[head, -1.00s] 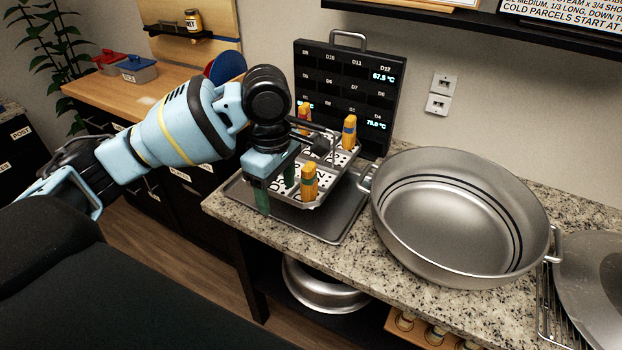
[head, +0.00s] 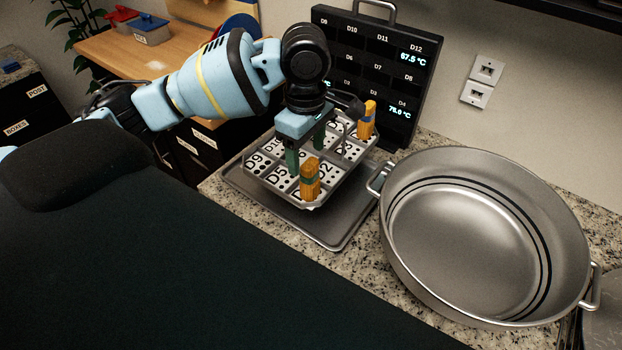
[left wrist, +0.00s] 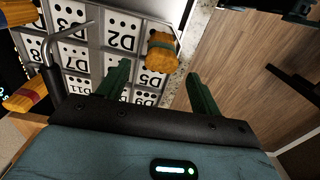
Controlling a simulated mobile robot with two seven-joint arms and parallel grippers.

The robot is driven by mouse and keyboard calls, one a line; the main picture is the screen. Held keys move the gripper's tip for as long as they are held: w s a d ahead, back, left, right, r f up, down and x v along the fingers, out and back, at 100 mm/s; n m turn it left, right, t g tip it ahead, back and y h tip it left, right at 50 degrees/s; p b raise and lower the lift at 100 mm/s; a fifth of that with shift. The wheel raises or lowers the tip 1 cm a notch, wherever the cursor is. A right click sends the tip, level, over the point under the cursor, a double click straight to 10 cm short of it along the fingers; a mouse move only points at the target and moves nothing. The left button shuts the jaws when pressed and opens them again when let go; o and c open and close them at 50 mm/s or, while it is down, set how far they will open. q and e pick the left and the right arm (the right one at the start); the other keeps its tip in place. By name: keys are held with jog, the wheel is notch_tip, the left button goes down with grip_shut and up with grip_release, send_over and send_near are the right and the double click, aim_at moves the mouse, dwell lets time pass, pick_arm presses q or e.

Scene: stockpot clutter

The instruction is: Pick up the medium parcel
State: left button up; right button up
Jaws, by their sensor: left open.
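Orange wrapped bundles, which look like the parcels, stand on a metal rack (head: 283,201) with cells marked D and a number. One banded orange parcel (head: 310,182) stands at the near corner; another orange parcel (head: 367,119) is at the far right. I cannot tell which is medium. My left gripper (head: 305,158) is open and empty, pointing down over the rack, just behind the near parcel. In the left wrist view an orange parcel (left wrist: 162,52) shows just beyond and between the spread green fingertips. Another parcel (left wrist: 25,92) lies at that view's left. My right gripper is not in view.
The rack is over a shallow metal tray (head: 345,238) on a granite counter. A black display board (head: 385,65) stands behind. A large steel pot (head: 480,235) is close on the right, its handle near the tray. A wooden side table (head: 110,48) is at left.

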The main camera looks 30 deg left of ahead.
aim_at(309, 163)
pick_arm(q)
jog(key=shift+w+f, duration=0.1)
jog(key=shift+f, duration=0.6)
jog(key=f, duration=0.5)
jog(key=shift+d+b, duration=0.35)
jog(key=shift+b, duration=0.05)
jog(key=shift+r, duration=0.1)
jog(key=c, duration=1.1)
jog(key=shift+c, duration=0.2)
jog(key=shift+r, duration=0.1)
